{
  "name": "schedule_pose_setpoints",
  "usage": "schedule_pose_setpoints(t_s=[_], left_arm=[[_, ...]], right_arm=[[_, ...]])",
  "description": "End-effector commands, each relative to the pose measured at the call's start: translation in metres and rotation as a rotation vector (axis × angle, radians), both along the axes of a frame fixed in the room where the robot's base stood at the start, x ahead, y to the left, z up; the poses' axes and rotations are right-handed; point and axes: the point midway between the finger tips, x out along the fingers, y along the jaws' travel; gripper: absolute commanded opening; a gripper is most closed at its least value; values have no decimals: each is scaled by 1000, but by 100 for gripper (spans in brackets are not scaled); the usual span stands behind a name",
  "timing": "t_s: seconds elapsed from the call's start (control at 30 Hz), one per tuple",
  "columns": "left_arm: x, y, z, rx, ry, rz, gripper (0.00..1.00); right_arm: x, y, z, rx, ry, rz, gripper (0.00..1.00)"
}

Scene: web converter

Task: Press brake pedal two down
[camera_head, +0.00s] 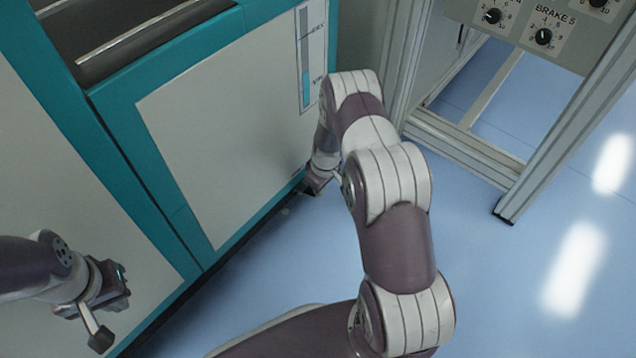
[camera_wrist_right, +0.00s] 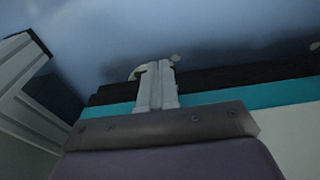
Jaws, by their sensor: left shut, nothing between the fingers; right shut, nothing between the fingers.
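In the right wrist view, my right gripper (camera_wrist_right: 158,68) is shut, with its two pale fingers together and nothing between them. Its tips are in front of a small pale curved piece (camera_wrist_right: 137,73), which may be a brake pedal; the fingers hide part of it, and I cannot tell if they touch it. Another small pale piece (camera_wrist_right: 314,46) shows at the right edge. In the head view, my right gripper (camera_head: 316,186) is low by the machine's foot, mostly hidden by my arm. My left gripper (camera_head: 118,284) is shut and empty in front of the machine's left panel.
The teal and white machine cabinet (camera_head: 225,150) stands at left with a dark base along the floor. Blue floor (camera_head: 500,285) is free at the lower right.

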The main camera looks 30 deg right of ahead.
Motion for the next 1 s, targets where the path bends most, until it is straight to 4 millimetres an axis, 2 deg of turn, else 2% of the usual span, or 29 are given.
schedule_pose_setpoints(t_s=[0.5, 1.0], left_arm=[[0, 0, -6, 0, 0, 0, 0], [0, 0, -8, 0, 0, 0, 0]], right_arm=[[-16, -7, -31, 1, 1, 0, 0], [-19, -7, -38, 0, 2, 0, 0]])
